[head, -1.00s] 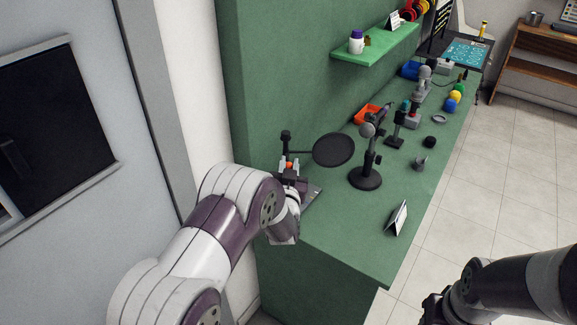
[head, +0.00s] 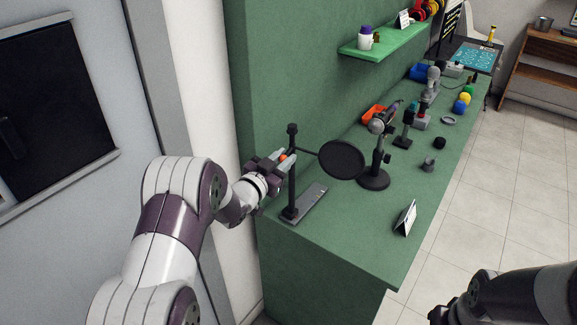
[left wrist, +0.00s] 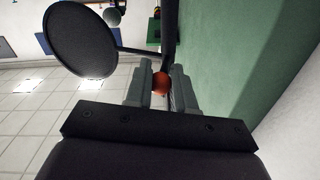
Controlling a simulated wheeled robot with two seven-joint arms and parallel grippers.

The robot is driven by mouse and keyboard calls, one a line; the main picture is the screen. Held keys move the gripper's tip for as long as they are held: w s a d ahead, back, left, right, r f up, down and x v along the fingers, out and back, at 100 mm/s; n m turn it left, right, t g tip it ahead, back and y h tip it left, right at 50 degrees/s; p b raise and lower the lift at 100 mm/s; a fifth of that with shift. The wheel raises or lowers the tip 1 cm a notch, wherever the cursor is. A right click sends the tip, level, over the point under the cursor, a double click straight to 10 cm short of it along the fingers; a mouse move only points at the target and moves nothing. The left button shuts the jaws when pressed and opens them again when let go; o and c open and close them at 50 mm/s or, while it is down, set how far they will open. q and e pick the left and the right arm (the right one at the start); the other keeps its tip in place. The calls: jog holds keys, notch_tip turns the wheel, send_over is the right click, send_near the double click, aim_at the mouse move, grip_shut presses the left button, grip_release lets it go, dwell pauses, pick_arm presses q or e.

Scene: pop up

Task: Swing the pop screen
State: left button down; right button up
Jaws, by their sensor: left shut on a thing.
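The pop screen (head: 342,160) is a round black disc on a thin arm from a dark upright post (head: 292,172) with a flat base (head: 306,205) at the counter's near left. The disc stands just left of a microphone (head: 377,126) on a round-based stand, not in front of its head. My left gripper (head: 284,160) is beside the post's left side, its fingers closed around a small orange knob (left wrist: 160,84). The disc also shows at upper left in the left wrist view (left wrist: 82,40). My right gripper (head: 438,315) is partly visible, its fingers unclear.
The green counter (head: 350,235) carries a small folded card (head: 406,217) at the front and several small items farther back. A green shelf (head: 385,42) hangs on the green wall behind. The counter's front middle is clear.

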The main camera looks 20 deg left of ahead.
pick_arm(q)
jog(key=shift+w+a+m+g+h, duration=0.1)
jog(key=shift+a+m+g+h, duration=0.3)
jog(key=shift+m+h, duration=0.4)
jog(key=shift+w+a+m+g+h, duration=0.1)
jog(key=shift+a+m+g+h, duration=0.3)
jog(key=shift+h, duration=0.7)
jog(key=shift+d, duration=0.1)
jog(key=c, duration=1)
grip_release()
jog(key=b+v, duration=0.2)
jog(key=v, duration=1)
jog(key=shift+s+a, duration=0.2)
jog(key=shift+a, duration=0.05)
jog(key=shift+m, duration=0.3)
